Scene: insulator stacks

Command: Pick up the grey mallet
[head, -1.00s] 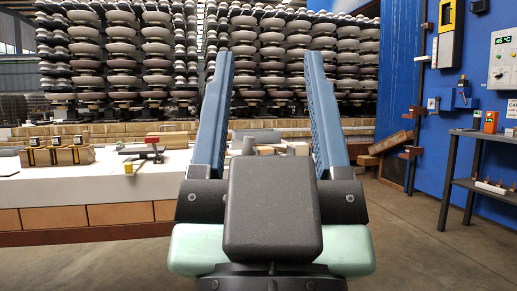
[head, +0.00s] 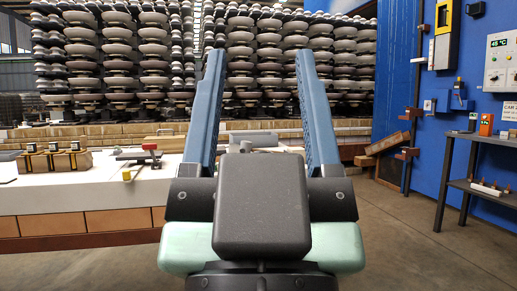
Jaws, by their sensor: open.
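A grey, rounded piece (head: 254,138) lies on the white-topped bench (head: 70,199), showing between my gripper's fingers. It looks like the grey mallet, but my gripper hides its lower part, and I cannot make out a handle for certain. My gripper (head: 260,56) is open and empty. Its two long blue fingers point up and away, one on each side of the grey piece in the picture. The fingers look nearer to me than the bench, and they touch nothing.
Tall insulator stacks (head: 117,50) rise behind. A dark metal shelf (head: 480,188) stands at right, with open floor before it.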

